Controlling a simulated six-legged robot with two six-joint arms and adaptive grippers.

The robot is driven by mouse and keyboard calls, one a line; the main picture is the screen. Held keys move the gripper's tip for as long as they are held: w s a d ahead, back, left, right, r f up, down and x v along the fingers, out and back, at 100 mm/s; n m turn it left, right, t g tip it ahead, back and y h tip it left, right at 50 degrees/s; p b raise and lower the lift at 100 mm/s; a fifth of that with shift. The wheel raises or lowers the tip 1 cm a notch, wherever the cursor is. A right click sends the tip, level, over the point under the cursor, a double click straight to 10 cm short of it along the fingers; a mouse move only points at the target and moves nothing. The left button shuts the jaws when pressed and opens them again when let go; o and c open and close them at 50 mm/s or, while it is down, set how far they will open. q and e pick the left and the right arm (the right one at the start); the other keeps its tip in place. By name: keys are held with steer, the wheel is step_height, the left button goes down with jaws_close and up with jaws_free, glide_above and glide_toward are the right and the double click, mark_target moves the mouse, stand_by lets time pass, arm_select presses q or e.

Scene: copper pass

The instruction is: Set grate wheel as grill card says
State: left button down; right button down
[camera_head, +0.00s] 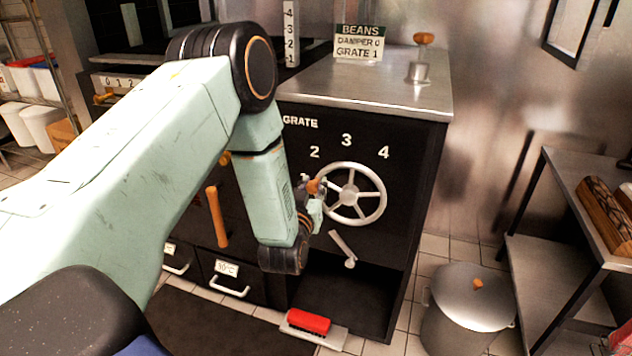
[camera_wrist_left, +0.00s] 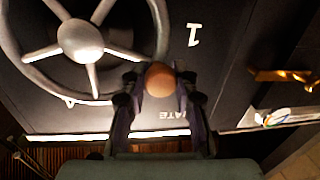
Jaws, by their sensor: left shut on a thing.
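The grate wheel (camera_head: 381,196) is a silver spoked wheel on the black grill front, under the word GRATE and the numbers 2, 3 and 4. Its orange-brown knob (camera_head: 313,186) is at the wheel's left side. My left gripper (camera_head: 318,194) is shut on this knob. In the left wrist view the gripper (camera_wrist_left: 160,88) has a finger on each side of the knob (camera_wrist_left: 160,78), by the wheel rim (camera_wrist_left: 162,30); a 1 (camera_wrist_left: 193,36) shows nearby. The grill card (camera_head: 358,45) on top reads BEANS, DAMPER 0, GRATE 1. My right gripper is out of view.
A bare metal lever (camera_head: 342,246) sits below the wheel. A red brush (camera_head: 308,321) lies on a ledge at the grill's foot. A lidded pot (camera_head: 468,300) and a shelf rack (camera_head: 545,250) stand to the right. Drawers with handles are lower left.

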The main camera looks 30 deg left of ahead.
arm_select(q)
steer(key=shift+a+f+n, duration=0.2)
steer(key=shift+f+n, duration=0.55)
steer(key=shift+n, duration=0.35)
steer(key=shift+f+n+b, duration=0.45)
steer(key=shift+f+n, duration=0.25)
steer(key=shift+n, duration=0.3)
steer(key=shift+f+h, duration=0.1)
steer(key=shift+h, duration=0.2)
steer(key=c, duration=1.4)
jaws_free()
steer(key=shift+c, duration=0.2)
steer(key=o, duration=0.3)
steer(key=shift+w+f+g, duration=0.15)
steer(key=shift+f+g, duration=0.05)
steer(key=shift+g, duration=0.1)
steer(key=shift+o, duration=0.6)
steer(key=shift+s+r, duration=0.15)
steer(key=shift+s, duration=0.05)
